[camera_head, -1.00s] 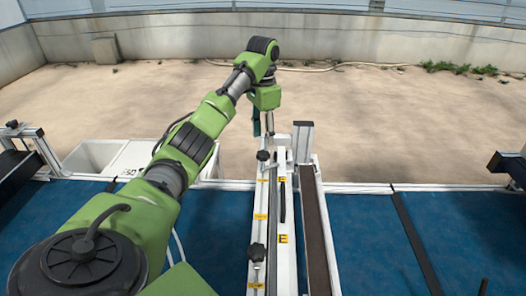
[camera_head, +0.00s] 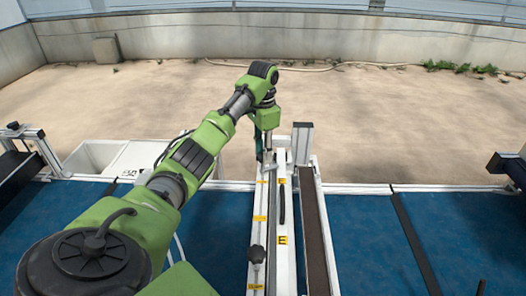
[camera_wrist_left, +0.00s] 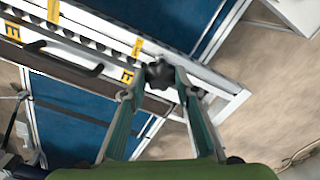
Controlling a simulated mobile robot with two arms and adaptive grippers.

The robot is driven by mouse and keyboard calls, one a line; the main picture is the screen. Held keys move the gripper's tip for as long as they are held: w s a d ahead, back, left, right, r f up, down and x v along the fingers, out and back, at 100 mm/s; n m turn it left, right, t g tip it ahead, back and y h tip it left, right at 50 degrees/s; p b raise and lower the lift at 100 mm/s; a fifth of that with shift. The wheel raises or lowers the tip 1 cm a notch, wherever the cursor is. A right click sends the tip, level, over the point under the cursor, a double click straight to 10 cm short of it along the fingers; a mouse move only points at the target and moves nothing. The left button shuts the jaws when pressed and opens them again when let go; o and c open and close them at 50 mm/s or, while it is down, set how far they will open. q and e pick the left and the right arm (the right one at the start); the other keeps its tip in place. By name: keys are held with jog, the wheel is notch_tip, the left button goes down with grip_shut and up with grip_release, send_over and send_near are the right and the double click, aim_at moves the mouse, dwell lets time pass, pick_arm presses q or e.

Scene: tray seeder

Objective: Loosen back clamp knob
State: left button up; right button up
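The back clamp knob (camera_wrist_left: 160,74) is a black, lobed star knob on the long white rail (camera_wrist_left: 208,84). In the left wrist view it lies between the two fingertips of my left gripper (camera_wrist_left: 159,72). The fingers are apart, one on each side of the knob, with no clear contact on it. In the head view my left gripper (camera_head: 265,148) points down at the far end of the rail and hides the back knob. My right gripper is in neither view.
A second black knob (camera_head: 257,254) stands on the near part of the rail. A black handle (camera_head: 282,203) runs along the rail. Blue surfaces (camera_head: 365,240) lie to both sides. White boxes (camera_head: 130,158) stand at the far left.

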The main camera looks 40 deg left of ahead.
pick_arm(q)
jog(key=shift+n, duration=0.3)
jog(key=n, duration=1.1)
jog(key=shift+n, duration=0.3)
dwell(0.5)
jog(key=o, duration=1.1)
jog(key=shift+r, duration=0.15)
notch_tip(320, 180, up, 12)
dwell(0.4)
